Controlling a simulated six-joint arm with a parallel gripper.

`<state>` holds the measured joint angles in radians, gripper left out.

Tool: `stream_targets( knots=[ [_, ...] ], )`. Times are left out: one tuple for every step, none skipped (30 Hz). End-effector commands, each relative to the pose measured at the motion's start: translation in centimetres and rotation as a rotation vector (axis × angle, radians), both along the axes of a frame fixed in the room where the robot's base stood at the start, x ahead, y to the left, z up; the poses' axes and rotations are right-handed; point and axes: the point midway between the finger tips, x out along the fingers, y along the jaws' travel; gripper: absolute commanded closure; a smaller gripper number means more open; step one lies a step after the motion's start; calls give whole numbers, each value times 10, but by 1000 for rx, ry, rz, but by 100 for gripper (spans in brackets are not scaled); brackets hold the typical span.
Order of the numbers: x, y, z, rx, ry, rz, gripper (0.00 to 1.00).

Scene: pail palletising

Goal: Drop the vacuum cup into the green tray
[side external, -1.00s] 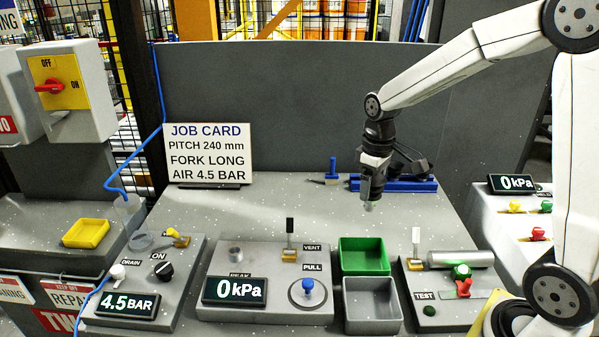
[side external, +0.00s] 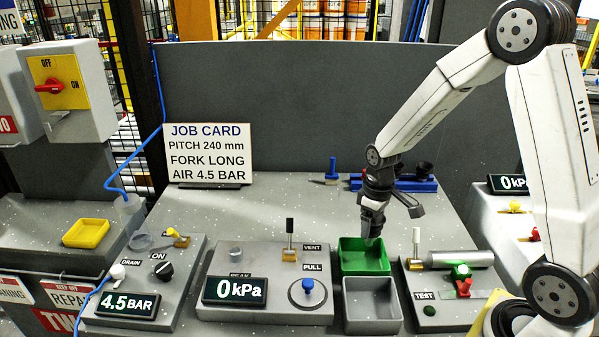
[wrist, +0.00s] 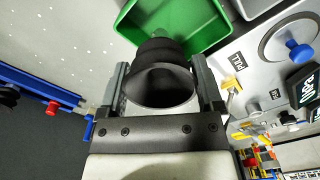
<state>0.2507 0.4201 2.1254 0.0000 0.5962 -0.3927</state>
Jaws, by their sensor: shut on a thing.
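My gripper (side external: 372,237) points down just above the far part of the green tray (side external: 364,267). In the wrist view my gripper (wrist: 165,85) is shut on the vacuum cup (wrist: 160,82), a black ribbed cup with a wide flared mouth, held between the two fingers. The green tray (wrist: 215,40) shows behind the cup in that view. In the side view the held cup is hard to make out at the fingertips.
A grey tray (side external: 371,302) stands in front of the green one. The panel with the 0 kPa display (side external: 234,290) is on the left, and the test panel (side external: 425,310) on the right. A blue rack (side external: 405,185) with a black cup lies behind.

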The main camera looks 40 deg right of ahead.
Motion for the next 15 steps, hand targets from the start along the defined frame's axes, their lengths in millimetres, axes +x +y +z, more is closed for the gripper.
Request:
stream_targets(
  knots=[
    [0, 0, -1, 0, 0, 0, 76],
    [0, 0, -2, 0, 0, 0, 76],
    [0, 0, -2, 0, -1, 0, 76],
    [0, 0, -2, 0, -1, 0, 76],
    [0, 0, -2, 0, -1, 0, 76],
    [0, 0, -3, 0, -1, 0, 76],
    [0, 0, -3, 0, 0, 0, 76],
    [0, 0, -3, 0, 0, 0, 76],
    [0, 0, -4, 0, 0, 0, 76],
    [0, 0, -5, 0, 1, 0, 76],
    [0, 0, -6, 0, 1, 0, 76],
    [0, 0, -8, 1, 2, 0, 76],
    [0, 0, -9, 1, 2, 0, 76],
    [0, 0, -11, 1, 2, 0, 76],
    [0, 0, -13, 0, 1, 0, 76]
  ],
)
